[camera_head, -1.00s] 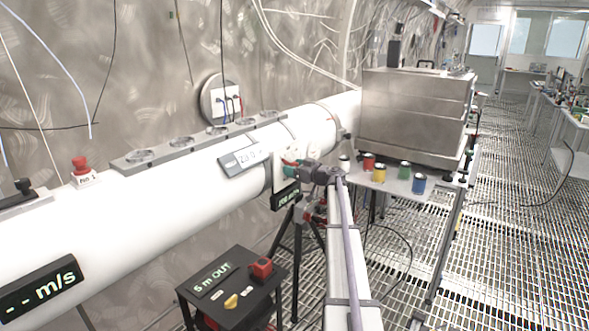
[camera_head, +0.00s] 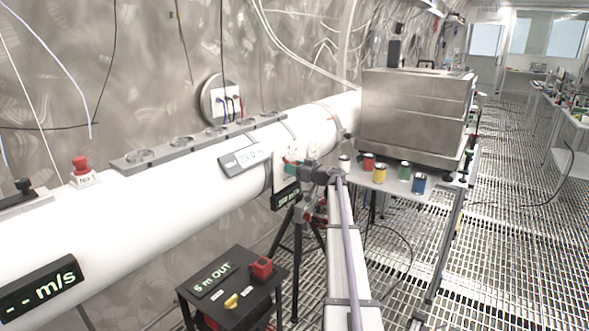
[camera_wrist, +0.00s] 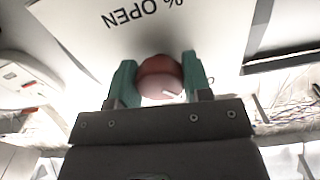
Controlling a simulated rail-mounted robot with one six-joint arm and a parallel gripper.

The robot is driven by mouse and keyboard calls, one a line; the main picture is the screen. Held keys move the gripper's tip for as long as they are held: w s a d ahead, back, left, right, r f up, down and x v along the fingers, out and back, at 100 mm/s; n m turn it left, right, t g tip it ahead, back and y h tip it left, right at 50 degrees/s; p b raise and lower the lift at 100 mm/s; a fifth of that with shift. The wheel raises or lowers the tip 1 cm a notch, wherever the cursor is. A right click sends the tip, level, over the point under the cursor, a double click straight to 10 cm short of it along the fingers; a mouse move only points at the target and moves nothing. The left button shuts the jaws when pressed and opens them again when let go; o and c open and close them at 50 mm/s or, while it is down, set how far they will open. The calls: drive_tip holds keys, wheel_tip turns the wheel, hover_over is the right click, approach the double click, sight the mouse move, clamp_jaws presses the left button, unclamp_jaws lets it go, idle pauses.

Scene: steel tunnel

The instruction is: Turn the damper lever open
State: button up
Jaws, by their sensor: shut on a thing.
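The damper lever shows a red, rounded knob (camera_wrist: 160,78) in the wrist view, between the two green fingertips of my gripper (camera_wrist: 160,82). My gripper is shut on this knob. Behind it is a white plate (camera_wrist: 200,25) with the printed words "% OPEN", upside down in this view. In the head view my gripper (camera_head: 290,168) is at the side of the white duct (camera_head: 180,220), by the white plate, with a bit of red at its fingertips. The rest of the lever and its angle are hidden by my gripper.
A tilted display (camera_head: 245,160) sits on the duct left of my gripper. A dark display (camera_head: 285,196) hangs just below. A black stand (camera_head: 232,290) with a red button is in front. Several small cans (camera_head: 380,173) stand on the table to the right.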

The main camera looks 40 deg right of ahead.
drive_tip(key=m, duration=0.8)
drive_tip(key=shift+m, duration=0.4)
drive_tip(key=m, duration=0.4)
drive_tip(key=shift+m, duration=1.9)
drive_tip(key=o, duration=0.9)
